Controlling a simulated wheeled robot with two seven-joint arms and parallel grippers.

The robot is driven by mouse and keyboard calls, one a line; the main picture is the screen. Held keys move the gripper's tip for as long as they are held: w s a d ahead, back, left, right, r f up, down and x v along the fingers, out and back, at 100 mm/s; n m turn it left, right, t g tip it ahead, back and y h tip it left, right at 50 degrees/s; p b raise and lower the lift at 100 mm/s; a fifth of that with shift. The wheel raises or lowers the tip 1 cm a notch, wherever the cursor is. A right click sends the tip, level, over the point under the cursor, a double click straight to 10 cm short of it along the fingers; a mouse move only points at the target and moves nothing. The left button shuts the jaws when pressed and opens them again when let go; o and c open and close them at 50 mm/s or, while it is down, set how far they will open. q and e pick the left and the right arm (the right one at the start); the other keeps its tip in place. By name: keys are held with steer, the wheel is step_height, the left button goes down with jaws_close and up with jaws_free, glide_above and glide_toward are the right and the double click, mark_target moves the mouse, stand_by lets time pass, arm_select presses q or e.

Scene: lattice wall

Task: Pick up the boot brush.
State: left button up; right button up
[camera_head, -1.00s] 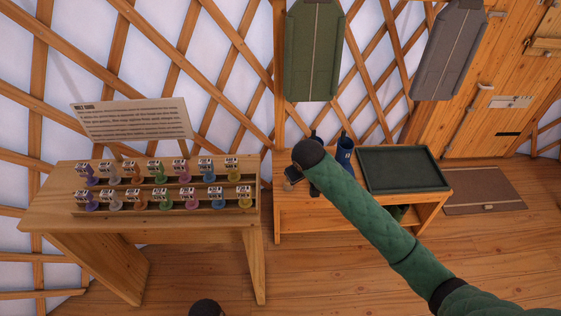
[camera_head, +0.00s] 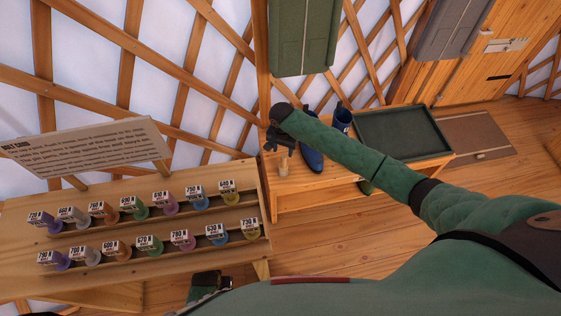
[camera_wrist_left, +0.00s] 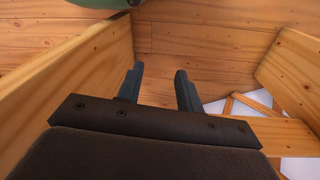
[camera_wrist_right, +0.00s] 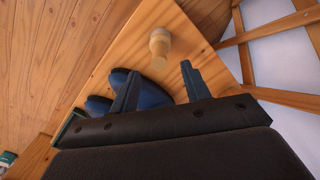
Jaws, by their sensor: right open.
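A small pale wooden piece, which looks like the boot brush (camera_head: 283,162), stands on the wooden bench near its left end. In the right wrist view the brush (camera_wrist_right: 160,46) is just beyond the fingertips, in line with the gap between them. My right gripper (camera_wrist_right: 157,72) is open and empty. In the head view it (camera_head: 276,145) is over the bench, just above and behind the brush. My left gripper (camera_wrist_left: 158,80) is open and empty, low among wooden panels.
Blue boots (camera_head: 311,157) stand on the bench right beside the brush. A dark green tray (camera_head: 402,133) takes the bench's right part. A stand with rows of labelled coloured bottles (camera_head: 142,210) is at the left. The lattice wall (camera_head: 230,100) is close behind.

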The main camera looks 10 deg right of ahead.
mark_target(283, 159)
steer(key=shift+s+a+r+m, duration=0.1)
steer(key=shift+s+r+m, duration=0.1)
steer(key=shift+m, duration=1.1)
steer(key=shift+w+f+m, duration=0.1)
steer(key=shift+f+m, duration=0.1)
steer(key=shift+m, duration=0.2)
steer(key=shift+f+p, duration=0.3)
steer(key=shift+f, duration=0.65)
steer(key=f, duration=0.1)
steer(key=f+p, duration=0.1)
steer(key=f, duration=0.2)
steer(key=shift+w+d+f+p, duration=0.1)
steer(key=shift+d+p, duration=0.15)
steer(key=shift+p, duration=0.1)
arm_select(q)
step_height(283, 159, down, 6)
steer(key=a, duration=0.1)
steer(key=shift+s+a+f+t, duration=0.15)
steer(key=shift+s+f+t, duration=0.1)
steer(key=shift+t, duration=0.15)
arm_select(e)
steer(key=shift+f, duration=0.7)
steer(key=shift+c, duration=0.2)
jaws_close()
